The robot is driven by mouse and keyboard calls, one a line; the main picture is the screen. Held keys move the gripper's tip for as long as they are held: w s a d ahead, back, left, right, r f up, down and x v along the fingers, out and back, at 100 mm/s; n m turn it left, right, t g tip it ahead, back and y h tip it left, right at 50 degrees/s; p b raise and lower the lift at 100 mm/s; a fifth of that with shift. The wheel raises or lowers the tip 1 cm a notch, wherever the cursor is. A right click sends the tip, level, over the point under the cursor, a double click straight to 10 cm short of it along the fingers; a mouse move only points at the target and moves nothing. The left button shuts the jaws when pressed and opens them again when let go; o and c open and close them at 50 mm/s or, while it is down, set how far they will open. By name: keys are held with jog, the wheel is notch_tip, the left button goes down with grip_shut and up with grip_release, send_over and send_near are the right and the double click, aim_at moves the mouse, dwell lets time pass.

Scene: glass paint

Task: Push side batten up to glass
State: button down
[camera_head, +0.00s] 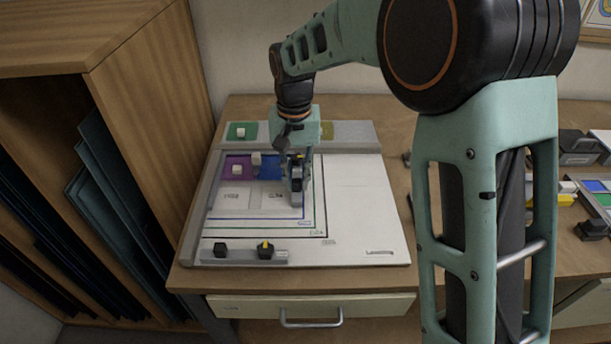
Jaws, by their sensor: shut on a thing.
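My gripper (297,192) points down over the middle of the white layout board (365,210), just right of the blue glass (269,172). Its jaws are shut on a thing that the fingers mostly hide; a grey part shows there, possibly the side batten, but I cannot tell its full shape. Purple glass (232,161) lies left of the blue glass, and small pale blocks (237,169) stand on or by it. Whether the held thing touches the blue glass is hidden by the gripper.
A grey bar (230,258) with two dark knobs (220,250) lies along the board's front left. A grey rail (202,205) edges the left side. Green glass (236,135) lies at the back. The board's right half is clear. A wooden rack (150,110) stands close at left.

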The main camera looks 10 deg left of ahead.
jog(key=shift+a, duration=0.1)
jog(key=c, duration=1.8)
grip_release()
jog(key=shift+c, duration=0.2)
notch_tip(320, 180, up, 12)
jog(key=shift+r, duration=0.1)
